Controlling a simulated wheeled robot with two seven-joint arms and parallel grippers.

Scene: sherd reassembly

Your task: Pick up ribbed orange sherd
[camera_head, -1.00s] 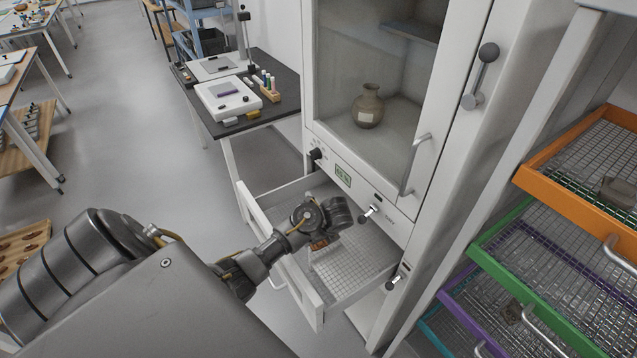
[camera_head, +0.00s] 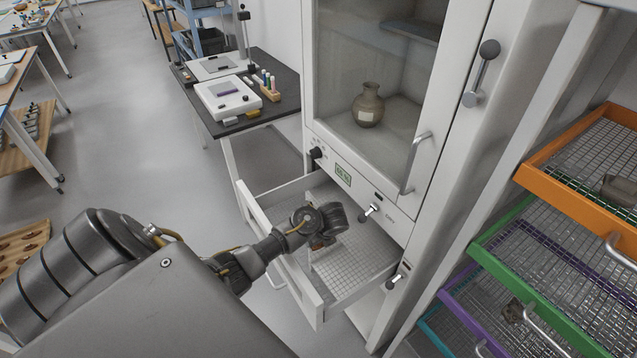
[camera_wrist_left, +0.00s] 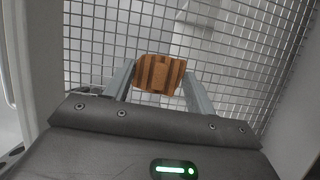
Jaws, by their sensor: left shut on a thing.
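The ribbed orange sherd (camera_wrist_left: 159,74) shows in the left wrist view, with dark brown bands across it. My left gripper (camera_wrist_left: 160,80) is shut on it, a finger on each side. In the head view my left gripper (camera_head: 318,243) is inside the open drawer (camera_head: 362,262) of the white cabinet, and the sherd is mostly hidden under my wrist. I cannot tell whether the sherd touches the drawer's mesh floor. My right gripper is in neither view.
The drawer's walls stand close around my left gripper. The cabinet (camera_head: 402,208) rises behind it, with a vase (camera_head: 368,104) behind its glass. A rack with an orange tray (camera_head: 560,188) and a green tray (camera_head: 500,262) stands at the right. A dark-topped table (camera_head: 262,112) stands behind.

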